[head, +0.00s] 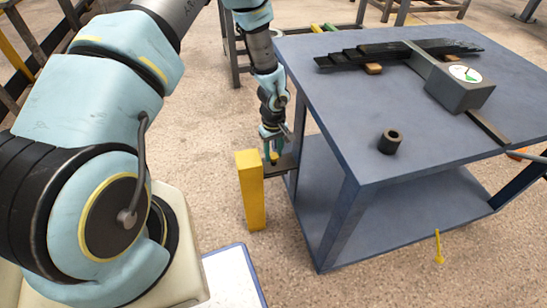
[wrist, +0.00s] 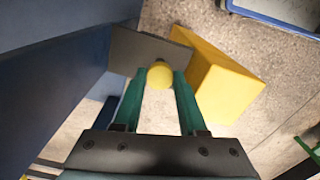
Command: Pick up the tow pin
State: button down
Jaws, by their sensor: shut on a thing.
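The tow pin appears as a yellow round knob (wrist: 159,75) between my gripper's fingertips in the wrist view. My gripper (wrist: 158,82), with two green fingers, is shut on it. In the head view my gripper (head: 273,157) points down over a dark plate (head: 285,164) at the blue cart's side, and a bit of the yellow knob shows there. The dark plate (wrist: 138,50) lies just past the knob in the wrist view. The knob hides the pin's lower part, so I cannot tell whether it is still in the plate.
A yellow post (head: 250,190) stands close beside the plate. The blue cart (head: 340,120) carries a grey block (head: 458,92), dark flat bars (head: 400,52) and a dark ring (head: 390,141). Another slim yellow piece (head: 438,248) stands on the floor at right.

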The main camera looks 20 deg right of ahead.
notch_tip(320, 180, up, 15)
jog(key=shift+r+p, duration=0.2)
jog(key=shift+p, duration=0.15)
jog(key=c, duration=1)
grip_release()
grip_shut()
